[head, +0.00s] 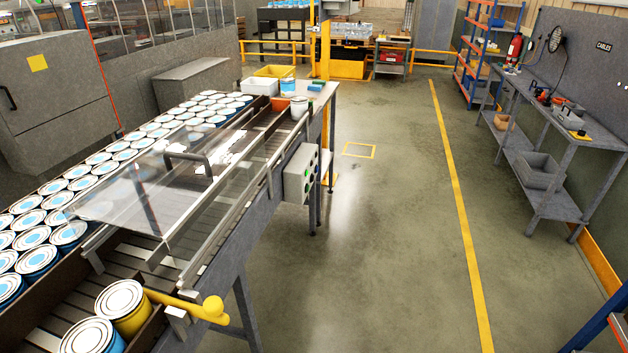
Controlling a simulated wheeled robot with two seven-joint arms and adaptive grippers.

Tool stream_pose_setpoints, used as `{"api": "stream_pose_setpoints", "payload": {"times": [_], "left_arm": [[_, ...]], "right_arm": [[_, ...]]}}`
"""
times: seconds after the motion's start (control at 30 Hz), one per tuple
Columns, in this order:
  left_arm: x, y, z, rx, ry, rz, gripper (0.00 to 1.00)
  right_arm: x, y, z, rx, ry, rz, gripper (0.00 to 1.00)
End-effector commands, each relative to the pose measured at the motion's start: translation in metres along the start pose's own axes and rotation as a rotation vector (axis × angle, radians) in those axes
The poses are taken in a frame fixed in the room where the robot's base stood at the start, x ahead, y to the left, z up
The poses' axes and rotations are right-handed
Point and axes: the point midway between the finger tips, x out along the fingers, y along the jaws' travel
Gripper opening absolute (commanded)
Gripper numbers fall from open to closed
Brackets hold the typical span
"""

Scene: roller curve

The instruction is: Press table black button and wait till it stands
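A grey control box (297,175) is fixed to the right side of the conveyor table, beside a table leg. Its right face carries several small dark and green buttons (310,172), seen at a steep angle. They are too small to tell clearly which one is black. The conveyor table (262,185) runs from the lower left to the upper middle, under a clear guard (150,180) with a dark handle. Neither of my grippers shows in the head view.
Many blue-lidded cans (85,172) stand along the conveyor's left. A yellow can (125,308) and a yellow-knobbed lever (205,309) are at its near end. The floor (385,220) right of the table is open, up to a grey workbench (540,110).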

Motion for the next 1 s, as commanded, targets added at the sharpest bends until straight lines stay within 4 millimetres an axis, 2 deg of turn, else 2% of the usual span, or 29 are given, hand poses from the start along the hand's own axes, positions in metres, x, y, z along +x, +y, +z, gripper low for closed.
{"api": "stream_pose_setpoints", "payload": {"times": [0.2, 0.47, 1.0], "left_arm": [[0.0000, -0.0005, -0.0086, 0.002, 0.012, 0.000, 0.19], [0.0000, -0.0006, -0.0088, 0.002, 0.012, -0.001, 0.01], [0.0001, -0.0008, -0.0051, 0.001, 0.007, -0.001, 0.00]], "right_arm": [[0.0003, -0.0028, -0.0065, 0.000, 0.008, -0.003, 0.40], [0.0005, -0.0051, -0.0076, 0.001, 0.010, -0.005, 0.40], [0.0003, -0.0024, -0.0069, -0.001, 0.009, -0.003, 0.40]]}}
